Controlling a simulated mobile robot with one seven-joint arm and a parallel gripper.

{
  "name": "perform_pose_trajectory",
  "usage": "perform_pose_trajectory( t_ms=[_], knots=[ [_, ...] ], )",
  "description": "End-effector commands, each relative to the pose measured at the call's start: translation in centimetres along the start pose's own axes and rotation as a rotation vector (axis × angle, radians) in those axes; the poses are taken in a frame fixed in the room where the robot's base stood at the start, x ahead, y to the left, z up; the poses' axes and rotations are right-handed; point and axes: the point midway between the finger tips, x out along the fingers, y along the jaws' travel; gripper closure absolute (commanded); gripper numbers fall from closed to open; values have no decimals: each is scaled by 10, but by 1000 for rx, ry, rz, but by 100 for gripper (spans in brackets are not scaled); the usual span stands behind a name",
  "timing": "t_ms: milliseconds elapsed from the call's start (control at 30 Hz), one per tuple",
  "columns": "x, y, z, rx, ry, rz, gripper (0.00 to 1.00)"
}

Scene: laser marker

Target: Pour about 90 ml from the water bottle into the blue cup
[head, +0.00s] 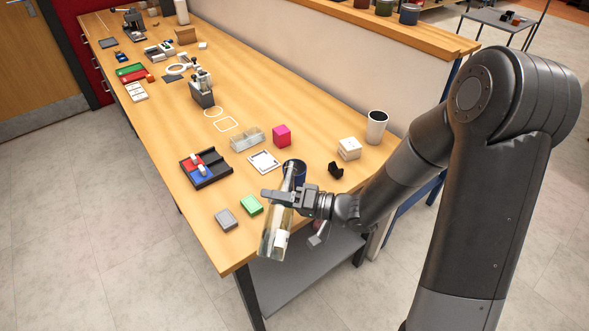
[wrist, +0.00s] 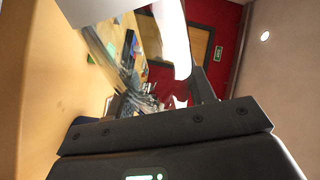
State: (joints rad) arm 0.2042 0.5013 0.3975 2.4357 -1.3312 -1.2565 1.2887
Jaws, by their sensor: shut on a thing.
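My gripper (head: 281,197) is shut around the upper part of the clear water bottle (head: 273,238) in the head view. The bottle is nearly upright with a slight lean, its neck up and its base low, over the table's near edge. It holds clear liquid and has a pale label low on its side. The dark blue cup (head: 298,167) stands on the table behind the bottle neck, which partly hides it. I cannot see into the cup well enough to tell its content. In the wrist view, the clear bottle fills the upper middle, close and blurred.
Green (head: 251,206) and grey (head: 227,219) blocks lie left of the bottle. A black tray (head: 213,181), a white-framed card (head: 264,161), a pink cube (head: 282,136), a small black holder (head: 336,170) and a white cup (head: 376,127) stand around the blue cup.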

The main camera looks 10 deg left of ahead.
Motion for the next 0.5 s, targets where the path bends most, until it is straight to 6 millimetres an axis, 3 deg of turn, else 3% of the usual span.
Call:
perform_pose_trajectory(
  t_ms=[267, 500],
  knots=[
    [-1, -19, -26, -307, 27, 0, 91],
    [-2, -29, -35, -529, 44, 1, 91]
  ],
)
